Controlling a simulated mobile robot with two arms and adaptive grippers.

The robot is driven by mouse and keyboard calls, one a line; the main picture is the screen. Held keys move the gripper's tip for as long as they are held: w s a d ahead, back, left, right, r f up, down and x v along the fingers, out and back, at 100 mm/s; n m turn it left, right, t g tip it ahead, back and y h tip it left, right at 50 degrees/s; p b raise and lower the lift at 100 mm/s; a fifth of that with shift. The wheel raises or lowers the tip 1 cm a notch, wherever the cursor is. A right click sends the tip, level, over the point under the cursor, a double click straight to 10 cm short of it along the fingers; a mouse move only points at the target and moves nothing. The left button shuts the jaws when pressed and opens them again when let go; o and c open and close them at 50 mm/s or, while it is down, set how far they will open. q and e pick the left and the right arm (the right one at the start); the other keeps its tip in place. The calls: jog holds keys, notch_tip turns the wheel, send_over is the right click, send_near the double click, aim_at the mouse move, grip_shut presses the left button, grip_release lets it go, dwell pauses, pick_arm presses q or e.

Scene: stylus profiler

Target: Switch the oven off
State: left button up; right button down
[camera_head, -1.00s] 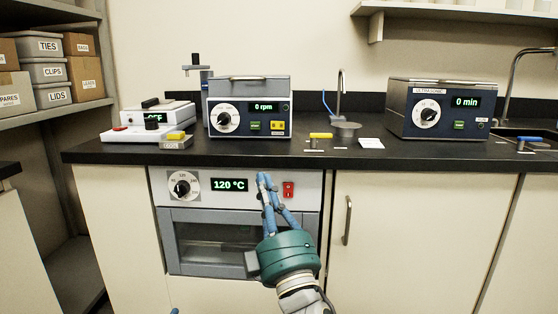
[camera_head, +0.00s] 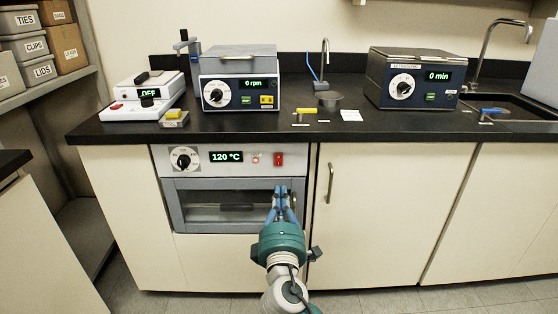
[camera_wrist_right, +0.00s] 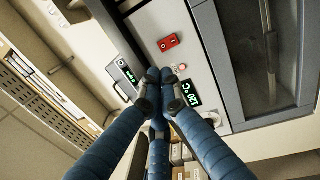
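The oven (camera_head: 168,206) is built in under the counter, its door closed. Its green display (camera_head: 226,157) reads 120 °C, with a round dial (camera_head: 184,158) to the left. A red rocker switch (camera_head: 278,160) is at the right of the panel, beside a small round lamp (camera_head: 255,159) that looks reddish. My right gripper (camera_head: 282,190) is just below the switch in the head view, in front of the door's right side, its fingers together and empty. In the wrist view the switch (camera_wrist_right: 169,42) shows beyond the fingertips (camera_wrist_right: 165,76), with no contact visible. My left gripper is out of view.
On the counter (camera_head: 340,131) above stand a centrifuge-like box (camera_head: 238,92) reading 0 rpm, an ultrasonic bath (camera_head: 416,78) reading 0 min and a small white device (camera_head: 140,109) reading OFF. A cupboard handle (camera_head: 330,183) projects right of the oven.

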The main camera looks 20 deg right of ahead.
send_near(280, 155)
jog(key=w, duration=0.2)
jog(key=b+x, duration=0.1)
jog(key=x, duration=0.3)
jog(key=shift+d+r, duration=0.1)
jog(key=shift+d, duration=0.15)
jog(key=shift+w+d+r, duration=0.1)
jog(key=shift+w+d, duration=0.05)
jog(key=shift+w, duration=0.35)
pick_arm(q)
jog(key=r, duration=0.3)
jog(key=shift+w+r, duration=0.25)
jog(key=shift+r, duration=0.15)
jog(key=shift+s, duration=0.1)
pick_arm(e)
jog(key=shift+w+r+g+p, duration=0.2)
jog(key=shift+r+g+p, duration=0.1)
jog(key=shift+p, duration=0.8)
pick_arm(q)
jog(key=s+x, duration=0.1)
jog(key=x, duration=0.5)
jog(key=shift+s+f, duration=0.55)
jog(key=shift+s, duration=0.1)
pick_arm(e)
jog(key=shift+f, duration=0.2)
